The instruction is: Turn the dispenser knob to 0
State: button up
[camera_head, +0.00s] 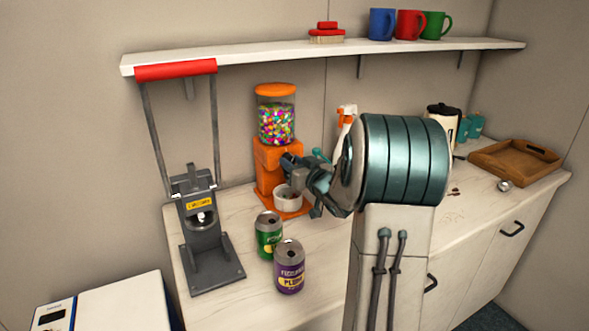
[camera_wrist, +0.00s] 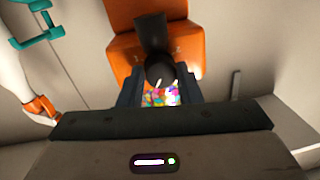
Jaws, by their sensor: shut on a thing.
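The candy dispenser stands on the counter in the head view, with an orange base (camera_head: 270,160) and a clear jar (camera_head: 276,122) of coloured candies under an orange lid. My gripper (camera_head: 291,163) is at the front of the dispenser, at the height of its knob. In the wrist view the black knob (camera_wrist: 160,72) sits on the orange body (camera_wrist: 125,60), between the two fingers of my gripper (camera_wrist: 160,88). The gripper is shut on the knob. A small white cup (camera_head: 287,196) stands on the dispenser's foot below. I cannot read the knob's markings.
A green can (camera_head: 269,236) and a purple can (camera_head: 289,268) stand in front of the dispenser. A grey can crusher (camera_head: 205,235) with a red handle is at left. A shelf (camera_head: 240,59) with mugs runs above. A brown tray (camera_head: 515,160) lies at right.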

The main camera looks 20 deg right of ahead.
jog(key=shift+n+b, duration=2.7)
jog(key=shift+n, duration=0.4)
jog(key=o, duration=1)
jog(key=s, duration=0.4)
jog(key=s+d, duration=0.1)
jog(key=s, duration=0.4)
jog(key=s+r, duration=0.1)
jog(key=s, duration=0.3)
jog(key=shift+s+d, duration=0.15)
jog(key=shift+s, duration=0.25)
